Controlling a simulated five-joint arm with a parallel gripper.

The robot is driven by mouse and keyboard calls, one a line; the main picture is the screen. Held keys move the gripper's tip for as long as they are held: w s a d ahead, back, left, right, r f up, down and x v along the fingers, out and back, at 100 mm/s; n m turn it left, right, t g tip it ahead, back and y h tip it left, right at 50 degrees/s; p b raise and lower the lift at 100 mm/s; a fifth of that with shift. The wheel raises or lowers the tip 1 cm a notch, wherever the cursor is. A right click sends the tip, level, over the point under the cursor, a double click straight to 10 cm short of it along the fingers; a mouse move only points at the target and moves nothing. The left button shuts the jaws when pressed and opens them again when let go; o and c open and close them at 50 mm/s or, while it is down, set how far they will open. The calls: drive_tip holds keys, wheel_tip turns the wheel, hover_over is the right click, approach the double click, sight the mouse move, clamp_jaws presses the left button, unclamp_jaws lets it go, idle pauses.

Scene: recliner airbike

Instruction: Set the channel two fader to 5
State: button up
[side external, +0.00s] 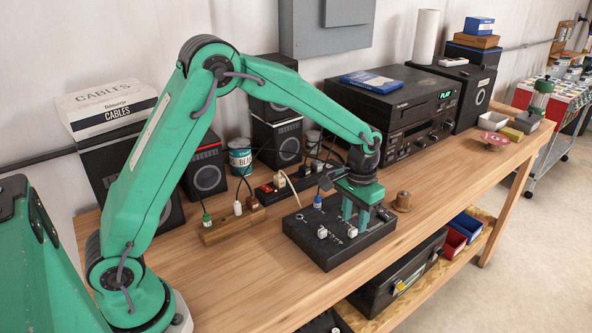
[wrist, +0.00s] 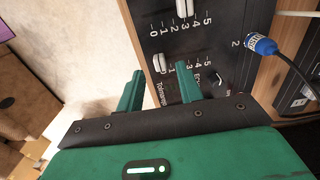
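A black mixer box (side external: 328,255) lies on the bench under my gripper. It has two white fader knobs on scales marked 0 to 5. In the wrist view the upper knob (wrist: 183,8) is near 3. The lower knob (wrist: 160,63) is near 0. A printed 2 shows near the blue plug, but I cannot tell for sure which fader is channel two. My gripper (wrist: 160,72) is open and empty, its green fingertips on either side of the lower knob in the picture. It also shows in the side view (side external: 357,214). I cannot tell its height above the knob.
A blue plug (wrist: 261,44) with a black cable stands at the mixer's edge. A wooden socket block (side external: 222,228), a power strip (side external: 283,190) and speakers lie behind and left. A brown spool (side external: 402,202) is to the right.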

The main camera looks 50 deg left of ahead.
sight(353, 232)
drive_tip(key=shift+f, duration=1.5)
clamp_jaws()
